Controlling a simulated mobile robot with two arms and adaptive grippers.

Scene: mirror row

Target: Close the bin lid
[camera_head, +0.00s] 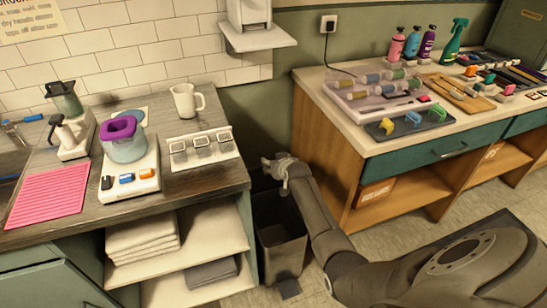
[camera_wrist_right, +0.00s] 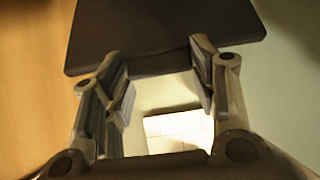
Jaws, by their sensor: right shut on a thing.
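The dark grey bin (camera_head: 283,255) stands on the floor in the gap between the two counters. Its top looks open, with a dark inside. My right gripper (camera_head: 274,166) is above the back of the bin, by the green wall. In the right wrist view, a flat dark panel, the bin lid (camera_wrist_right: 165,25), lies at the fingertips of my right gripper (camera_wrist_right: 162,80), which is shut on it. In the head view the lid is mostly hidden by the gripper and arm. My left gripper is not in view.
The left counter (camera_head: 215,178) has open shelves with folded towels (camera_head: 143,238). The right counter (camera_head: 345,135) holds trays and bottles, close to my right arm. A white wall-mounted unit (camera_head: 255,30) hangs above the gap. A small dark pedal (camera_head: 289,289) is at the bin's foot.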

